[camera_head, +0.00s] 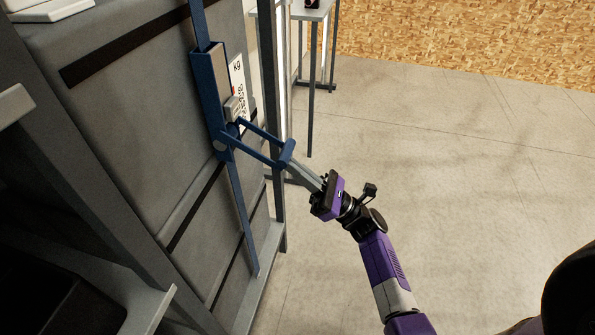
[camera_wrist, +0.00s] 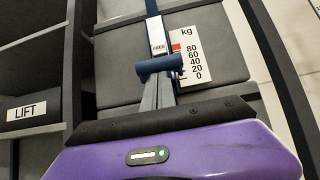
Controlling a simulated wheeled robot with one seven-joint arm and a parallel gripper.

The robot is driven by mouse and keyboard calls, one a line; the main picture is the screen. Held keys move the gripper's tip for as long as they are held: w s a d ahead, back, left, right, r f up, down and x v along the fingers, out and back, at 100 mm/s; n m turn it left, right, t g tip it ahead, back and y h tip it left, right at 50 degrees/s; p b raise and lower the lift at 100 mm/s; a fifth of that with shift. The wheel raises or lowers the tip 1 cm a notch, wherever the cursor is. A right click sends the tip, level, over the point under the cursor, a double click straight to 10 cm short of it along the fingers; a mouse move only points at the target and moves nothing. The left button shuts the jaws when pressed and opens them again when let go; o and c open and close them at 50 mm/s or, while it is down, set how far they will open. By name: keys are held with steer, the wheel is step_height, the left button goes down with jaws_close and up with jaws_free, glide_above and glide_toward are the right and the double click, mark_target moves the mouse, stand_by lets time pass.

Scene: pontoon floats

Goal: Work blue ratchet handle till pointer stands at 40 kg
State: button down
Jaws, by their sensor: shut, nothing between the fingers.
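The blue ratchet (camera_head: 207,95) sits on a blue strap against a grey float. Its blue handle (camera_head: 262,140) sticks out to the right and ends in a crossbar, which also shows in the wrist view (camera_wrist: 160,65). A white kg scale (camera_wrist: 197,55) marked 0 to 80 stands right of the ratchet. A small red mark shows near 80; I cannot tell whether it is the pointer. The handle hides part of the scale's left edge. My gripper (camera_head: 296,168) is shut and empty, its fingertips at the crossbar; I cannot tell whether they touch it.
Grey rack posts (camera_head: 272,110) stand just right of the float, close to the handle. A LIFT label (camera_wrist: 25,112) is on the left in the wrist view. A small table (camera_head: 312,12) stands behind. The floor at right is clear.

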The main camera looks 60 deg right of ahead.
steer(key=r+p, duration=0.1)
steer(key=p, duration=0.2)
steer(key=r+g+p, duration=0.1)
steer(key=r+p, duration=0.1)
steer(key=s+r+g+p, duration=0.1)
steer(key=r+p, duration=0.1)
steer(key=p, duration=0.1)
steer(key=shift+d+h+p, duration=0.15)
steer(key=shift+h+p, duration=0.2)
steer(key=shift+h, duration=0.05)
steer(key=shift+f, duration=0.1)
